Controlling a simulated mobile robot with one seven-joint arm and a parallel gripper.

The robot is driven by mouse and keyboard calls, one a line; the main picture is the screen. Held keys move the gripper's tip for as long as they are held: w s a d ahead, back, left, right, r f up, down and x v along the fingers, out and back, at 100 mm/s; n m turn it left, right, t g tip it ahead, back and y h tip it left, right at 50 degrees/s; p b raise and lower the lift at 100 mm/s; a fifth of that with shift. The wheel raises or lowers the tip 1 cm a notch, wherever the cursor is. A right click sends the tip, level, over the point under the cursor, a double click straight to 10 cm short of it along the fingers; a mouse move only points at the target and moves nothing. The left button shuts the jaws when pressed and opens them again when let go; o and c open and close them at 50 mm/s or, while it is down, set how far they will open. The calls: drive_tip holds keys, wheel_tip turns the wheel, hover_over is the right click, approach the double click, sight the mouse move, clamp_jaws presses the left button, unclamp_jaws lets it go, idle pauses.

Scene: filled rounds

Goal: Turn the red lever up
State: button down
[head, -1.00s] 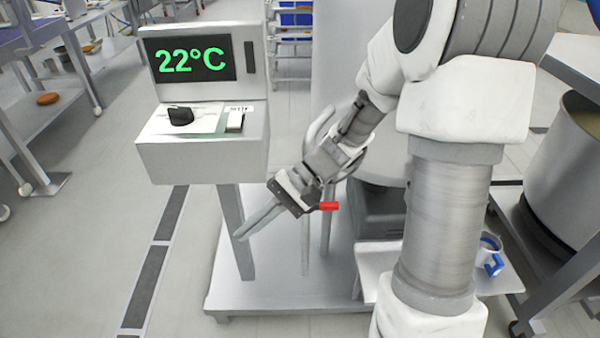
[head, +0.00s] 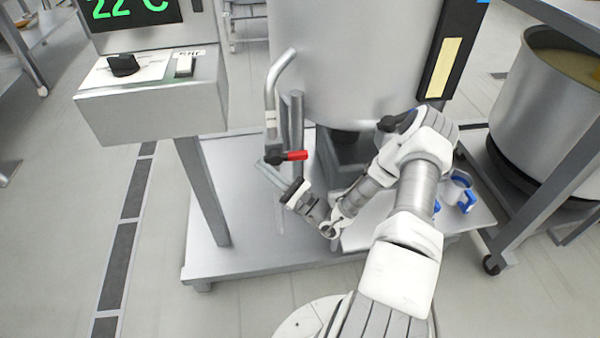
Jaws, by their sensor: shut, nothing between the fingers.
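The red lever (head: 295,155) sticks out to the right, roughly level, from a dark valve (head: 273,158) at the lower end of a bent steel pipe beside the large tank (head: 350,60). My gripper (head: 266,168) comes up from the lower right, its fingers pointing up and left. It is shut and empty. Its fingertips lie just below and left of the lever's handle, close to the valve. I cannot tell whether they touch it.
A control box (head: 155,105) with a black knob and a green display stands left. The tank rests on a steel platform (head: 225,250). A mug with a blue handle (head: 466,200) is on a shelf to the right, near a large pot (head: 545,110). Floor at left is clear.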

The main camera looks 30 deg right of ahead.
sight(286, 157)
drive_tip(key=s+d+f+m+h+b, duration=0.1)
drive_tip(key=s+d+f+m+h, duration=0.1)
drive_tip(key=d+f+m+h, duration=0.45)
drive_tip(key=s+d+f+m+h+b, duration=0.15)
drive_tip(key=d+f+m+h, duration=0.25)
drive_tip(key=f+m+h, duration=0.55)
drive_tip(key=w+d+r+n+h+b, duration=0.1)
drive_tip(key=w+d+r+n+b, duration=0.1)
drive_tip(key=w, duration=0.7)
wheel_tip(286, 157, up, 2)
drive_tip(key=shift+w+d+r+t+h+b, duration=0.15)
drive_tip(key=shift+w+r+t+h+b, duration=0.1)
drive_tip(key=shift+t+h+b, duration=0.25)
drive_tip(key=shift+d+r+n, duration=0.2)
drive_tip(key=shift+n, duration=0.1)
drive_tip(key=shift+a+y+p, duration=0.15)
drive_tip(key=shift+y+p, duration=0.15)
